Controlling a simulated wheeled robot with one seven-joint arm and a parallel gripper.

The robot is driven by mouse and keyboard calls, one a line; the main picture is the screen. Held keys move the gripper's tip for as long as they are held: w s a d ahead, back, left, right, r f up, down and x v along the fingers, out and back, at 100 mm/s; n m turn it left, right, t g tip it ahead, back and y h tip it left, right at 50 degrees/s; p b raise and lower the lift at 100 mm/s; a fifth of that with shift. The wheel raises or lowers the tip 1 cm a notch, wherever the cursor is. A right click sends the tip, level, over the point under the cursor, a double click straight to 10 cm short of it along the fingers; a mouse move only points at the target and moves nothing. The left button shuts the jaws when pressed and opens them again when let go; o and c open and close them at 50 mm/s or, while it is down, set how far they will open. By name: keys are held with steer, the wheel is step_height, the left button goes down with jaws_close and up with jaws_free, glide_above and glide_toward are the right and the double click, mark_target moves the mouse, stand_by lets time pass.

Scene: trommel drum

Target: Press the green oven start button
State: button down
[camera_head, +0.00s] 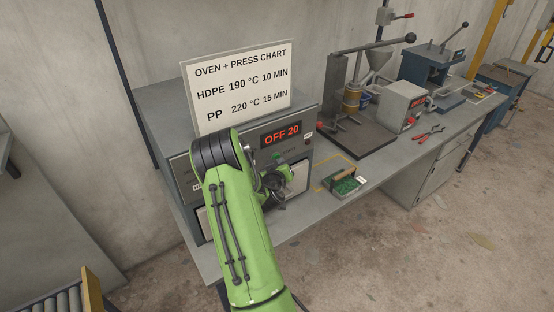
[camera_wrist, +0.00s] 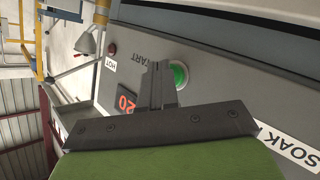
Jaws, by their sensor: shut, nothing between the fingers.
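The green start button (camera_wrist: 179,76), in a pale ring, sits on the oven's grey front panel in the wrist view. The word START is printed beside it, partly covered by the fingers. My gripper (camera_wrist: 158,66) is shut and empty. Its fingertips point at the panel just left of the button in the picture and overlap its edge. I cannot tell whether they touch it. My green arm covers part of the oven front, and my gripper is mostly hidden there.
A chart sign (camera_head: 240,86) stands on the oven. A red lamp (camera_wrist: 112,48) and a HOT label (camera_wrist: 111,64) are near the button. A tray of green pellets (camera_head: 346,185) lies right of the oven, with a lever press (camera_head: 345,95) beyond. Red pliers (camera_head: 428,134) lie farther right.

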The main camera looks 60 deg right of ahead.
steer(key=shift+w+d, duration=0.1)
steer(key=shift+w, duration=0.15)
stand_by(0.4)
steer(key=shift+s+a+b, duration=0.4)
steer(key=shift+s+a, duration=0.05)
steer(key=shift+s, duration=0.35)
steer(key=shift+s+a, duration=0.35)
steer(key=shift+s, duration=0.4)
steer(key=shift+s+a, duration=0.4)
steer(key=shift+s, duration=0.35)
steer(key=shift+s+a, duration=0.35)
steer(key=shift+s, duration=0.4)
